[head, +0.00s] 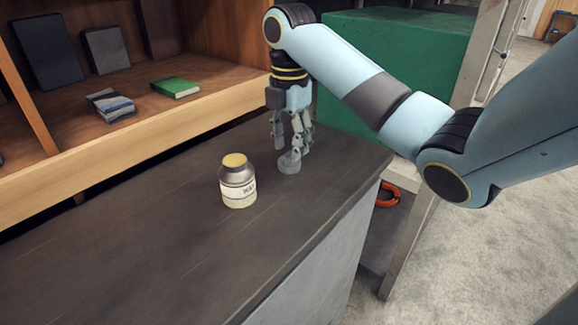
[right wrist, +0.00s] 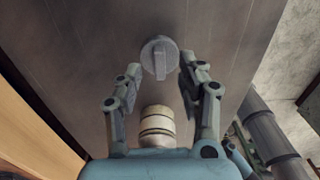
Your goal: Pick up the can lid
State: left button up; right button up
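The can lid (head: 289,163) is a small grey disc with a raised grip bar, lying on the dark counter. In the right wrist view the lid (right wrist: 159,58) shows just beyond the fingertips, its bar upright in the picture. My right gripper (head: 289,146) points down above the lid. In the right wrist view its fingers (right wrist: 162,69) are spread with an empty gap between them. Whether a finger touches the lid is not clear. A can (head: 238,187) with a label and tan top stands upright left of the lid; it also shows in the right wrist view (right wrist: 157,124). My left gripper is out of view.
The dark counter (head: 130,240) is clear to the left and front. A wooden shelf (head: 140,125) with several books runs behind it. A green box (head: 400,60) stands behind my right arm. An orange-red ring (head: 389,194) lies below the counter's right edge.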

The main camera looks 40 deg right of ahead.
jog(key=shift+f, duration=0.9)
grip_shut()
jog(key=shift+r, duration=0.1)
